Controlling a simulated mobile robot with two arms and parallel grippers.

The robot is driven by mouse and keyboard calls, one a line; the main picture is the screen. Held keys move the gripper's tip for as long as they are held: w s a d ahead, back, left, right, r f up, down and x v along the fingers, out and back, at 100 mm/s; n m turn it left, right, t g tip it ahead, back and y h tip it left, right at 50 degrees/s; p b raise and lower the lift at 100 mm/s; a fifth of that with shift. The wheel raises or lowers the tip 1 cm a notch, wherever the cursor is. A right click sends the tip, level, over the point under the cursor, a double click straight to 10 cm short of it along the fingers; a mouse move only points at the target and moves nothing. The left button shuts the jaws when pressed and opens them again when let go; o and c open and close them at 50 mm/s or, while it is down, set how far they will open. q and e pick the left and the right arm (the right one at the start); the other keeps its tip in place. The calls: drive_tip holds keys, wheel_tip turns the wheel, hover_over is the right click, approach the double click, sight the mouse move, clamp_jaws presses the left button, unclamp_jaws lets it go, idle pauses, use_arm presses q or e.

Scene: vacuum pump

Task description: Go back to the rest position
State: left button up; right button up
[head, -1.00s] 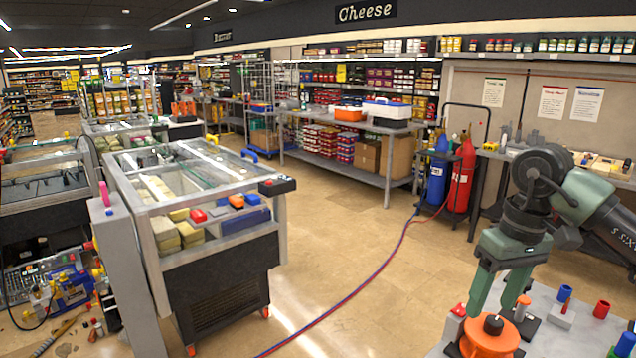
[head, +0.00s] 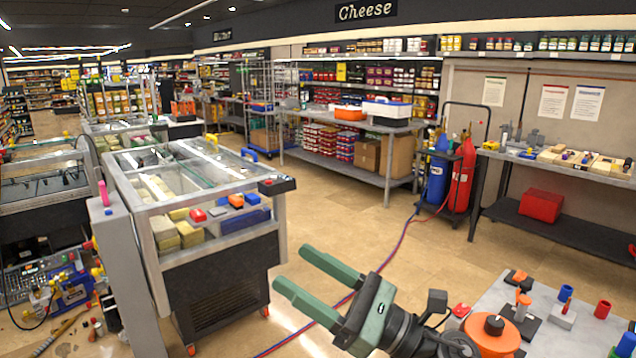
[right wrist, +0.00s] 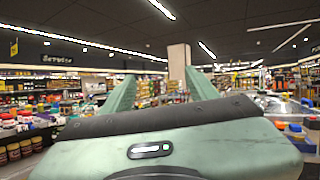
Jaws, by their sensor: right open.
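My right gripper (head: 318,274) shows at the lower middle of the head view, with its two green fingers spread apart and nothing between them. It points up and to the left over the open floor, left of the grey table. In the right wrist view its fingers (right wrist: 158,92) are also apart and empty, facing the store aisles. An orange round part (head: 492,338) with a dark and brown top sits on the grey table (head: 545,340), clear of the gripper. My left gripper is not in the head view.
A glass-topped freezer case (head: 215,275) stands to the left. A red and blue hose (head: 385,262) runs across the floor. Red and blue gas cylinders (head: 462,175) stand on a cart. A workbench (head: 560,165) with small parts is at the right.

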drive_tip(key=w+d+f+m+t+h, duration=0.2)
drive_tip(key=d+f+m+t+h, duration=0.5)
drive_tip(key=m, duration=0.7)
drive_tip(key=w+d+f+m+t+h, duration=0.35)
drive_tip(key=d+m+h, duration=0.35)
drive_tip(key=m, duration=0.7)
drive_tip(key=s+d+f+m+g+h, duration=0.2)
drive_tip(key=f+m+h, duration=0.1)
drive_tip(key=f+m, duration=0.15)
drive_tip(key=s+d+f+m+g+h, duration=0.2)
drive_tip(key=f+m+h, duration=0.15)
drive_tip(key=f, duration=0.25)
drive_tip(key=s+d+f+m+g, duration=0.2)
drive_tip(key=s+f+m+g, duration=0.45)
drive_tip(key=s+f, duration=0.5)
drive_tip(key=s+d+f+m+g, duration=0.2)
drive_tip(key=s+f+m+g, duration=0.6)
drive_tip(key=s, duration=0.6)
wheel_tip(320, 180, down, 33)
drive_tip(key=s+n+t+b, duration=0.1)
drive_tip(key=s+n+b, duration=0.1)
drive_tip(key=b, duration=0.4)
drive_tip(key=s+d+f+g+b, duration=0.1)
drive_tip(key=s+d+f+b, duration=0.2)
drive_tip(key=s+f, duration=1.3)
wheel_tip(320, 180, down, 3)
drive_tip(key=shift+s+d+r+b, duration=0.2)
drive_tip(key=shift+s+b, duration=0.1)
drive_tip(key=shift+b, duration=0.2)
